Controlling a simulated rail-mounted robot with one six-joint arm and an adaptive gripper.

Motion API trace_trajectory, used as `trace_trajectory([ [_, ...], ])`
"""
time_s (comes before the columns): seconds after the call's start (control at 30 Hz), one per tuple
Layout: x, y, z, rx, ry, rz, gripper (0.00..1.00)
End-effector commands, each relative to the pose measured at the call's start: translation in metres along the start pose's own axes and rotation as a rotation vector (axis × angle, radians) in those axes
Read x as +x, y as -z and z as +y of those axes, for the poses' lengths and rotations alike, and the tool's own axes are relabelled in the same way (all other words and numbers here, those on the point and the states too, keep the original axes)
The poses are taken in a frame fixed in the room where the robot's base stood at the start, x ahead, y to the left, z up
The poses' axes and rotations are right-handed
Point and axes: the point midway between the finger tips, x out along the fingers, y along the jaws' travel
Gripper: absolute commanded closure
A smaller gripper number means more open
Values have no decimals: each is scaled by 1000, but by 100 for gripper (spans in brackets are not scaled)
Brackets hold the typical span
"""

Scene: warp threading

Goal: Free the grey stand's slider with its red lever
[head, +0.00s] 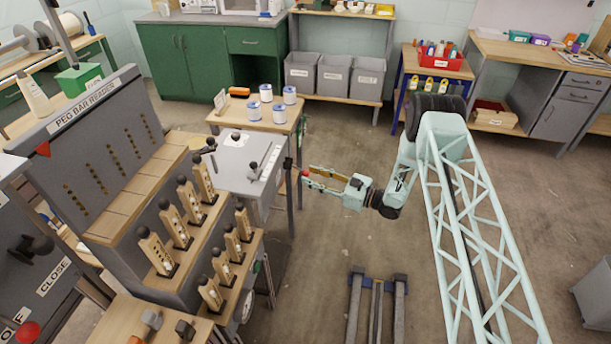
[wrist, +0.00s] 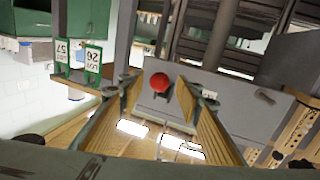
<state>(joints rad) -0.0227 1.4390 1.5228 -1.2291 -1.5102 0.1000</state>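A red ball knob (head: 305,173) shows at the right side of a grey-topped stand (head: 236,168) in the head view. In the wrist view the red knob (wrist: 159,82) appears between my fingertips, in front of a grey panel (wrist: 215,98). My gripper (head: 309,178) reaches left to the knob, its wood-coloured fingers spread apart. In the wrist view the fingers of my gripper (wrist: 158,92) stand on either side of the knob, with no clear contact. The lever's shaft is mostly hidden behind the knob. I cannot clearly tell which part is the slider.
The peg bar reader (head: 100,150) with several wooden pegs stands left of the stand. A small wooden table (head: 262,122) with thread spools is behind it. Green numbered tags (wrist: 93,58) hang at the wrist view's left. The floor (head: 330,235) below my gripper is open.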

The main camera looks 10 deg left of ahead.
Motion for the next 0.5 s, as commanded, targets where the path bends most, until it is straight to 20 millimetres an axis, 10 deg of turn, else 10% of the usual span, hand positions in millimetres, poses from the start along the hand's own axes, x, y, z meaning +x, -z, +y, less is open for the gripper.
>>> trace_trajectory([
  [0.5,31,0,0,-1,0,-1,68],
])
